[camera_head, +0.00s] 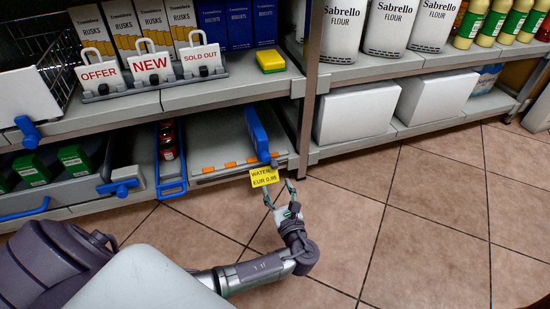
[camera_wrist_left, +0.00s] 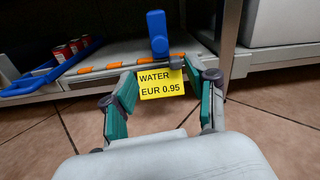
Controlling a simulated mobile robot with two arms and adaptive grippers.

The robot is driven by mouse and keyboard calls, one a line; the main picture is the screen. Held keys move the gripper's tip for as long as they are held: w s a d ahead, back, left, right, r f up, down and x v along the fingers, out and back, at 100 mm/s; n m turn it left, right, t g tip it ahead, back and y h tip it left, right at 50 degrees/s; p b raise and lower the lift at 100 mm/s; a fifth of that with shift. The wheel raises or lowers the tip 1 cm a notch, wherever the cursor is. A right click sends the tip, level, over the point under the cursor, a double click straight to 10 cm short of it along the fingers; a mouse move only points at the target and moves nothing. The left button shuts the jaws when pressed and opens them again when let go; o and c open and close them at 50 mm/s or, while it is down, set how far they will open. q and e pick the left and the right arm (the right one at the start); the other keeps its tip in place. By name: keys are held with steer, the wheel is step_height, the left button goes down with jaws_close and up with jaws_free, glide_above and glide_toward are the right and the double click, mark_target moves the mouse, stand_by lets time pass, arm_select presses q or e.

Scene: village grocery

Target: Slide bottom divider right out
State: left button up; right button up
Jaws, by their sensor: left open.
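The bottom right divider is a blue upright panel (camera_head: 257,135) at the right end of the bottom shelf, and its front end (camera_wrist_left: 157,35) shows in the left wrist view. A yellow price tag reading WATER EUR 0.95 (camera_head: 264,177) hangs at the shelf front just below the divider; it also shows in the left wrist view (camera_wrist_left: 160,84). My left gripper (camera_head: 279,188) is open in front of the tag. In the left wrist view its fingers (camera_wrist_left: 162,85) stand either side of the tag, below the divider. My right gripper is not in view.
The bottom shelf (camera_head: 215,140) beside the divider is bare, with orange strips along its front. A blue tray (camera_head: 171,185) with red cans is further left. A shelf post (camera_head: 310,90) stands close to the right. The tiled floor (camera_head: 430,220) is clear.

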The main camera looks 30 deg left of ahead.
mark_target(267, 160)
arm_select(q)
steer(key=b+x, duration=0.7)
steer(key=x, duration=0.5)
steer(key=shift+w+a+f, duration=0.1)
steer(key=shift+f, duration=0.1)
steer(key=shift+w+a+r+b, duration=0.2)
steer(key=shift+w+a+b, duration=0.1)
steer(key=shift+b, duration=0.05)
jaws_close()
